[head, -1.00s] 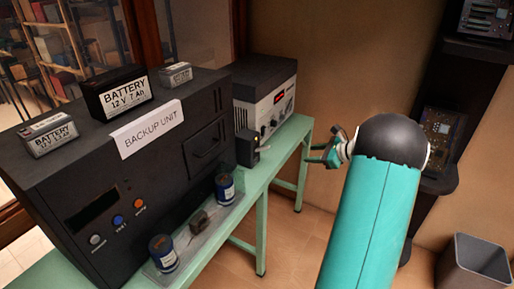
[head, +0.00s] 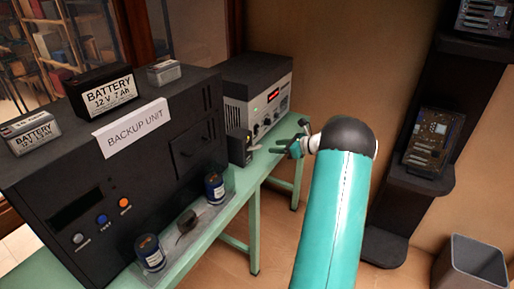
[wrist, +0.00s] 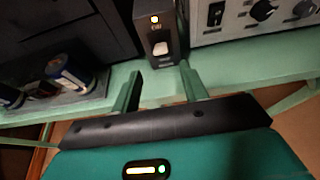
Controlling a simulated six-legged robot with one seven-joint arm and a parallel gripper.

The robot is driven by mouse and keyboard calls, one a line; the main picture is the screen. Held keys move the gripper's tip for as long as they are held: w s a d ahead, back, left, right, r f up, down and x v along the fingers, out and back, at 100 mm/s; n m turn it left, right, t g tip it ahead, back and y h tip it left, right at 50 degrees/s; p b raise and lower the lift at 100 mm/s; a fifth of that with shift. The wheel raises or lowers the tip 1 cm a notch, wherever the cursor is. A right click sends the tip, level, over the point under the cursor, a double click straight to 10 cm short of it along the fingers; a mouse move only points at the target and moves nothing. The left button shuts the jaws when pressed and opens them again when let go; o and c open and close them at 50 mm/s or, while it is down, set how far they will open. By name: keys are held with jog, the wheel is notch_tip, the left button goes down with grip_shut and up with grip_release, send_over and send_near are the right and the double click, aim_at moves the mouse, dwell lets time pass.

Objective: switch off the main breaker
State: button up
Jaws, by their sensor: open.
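A small dark switch box (head: 240,147) stands on the green bench between the backup unit and the grey-white instrument. I take it to be the main breaker; its label is too small to read for sure. In the wrist view the box (wrist: 160,62) shows a lit orange light at the top and a pale rocker switch (wrist: 161,48) below it. My gripper (head: 290,146) is open and empty, just right of the box in the head view. In the wrist view its green fingers (wrist: 161,84) are spread, in front of the box's lower part. Contact cannot be told.
The black backup unit (head: 150,160) carries several batteries and has buttons on its front. Two blue-labelled cans (head: 149,252) stand on a tray before it. Dark shelves (head: 425,185) and a bin (head: 470,265) are at right.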

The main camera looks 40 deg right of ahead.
aim_at(258, 146)
jog(key=x, duration=1)
jog(key=shift+c, duration=0.4)
grip_shut()
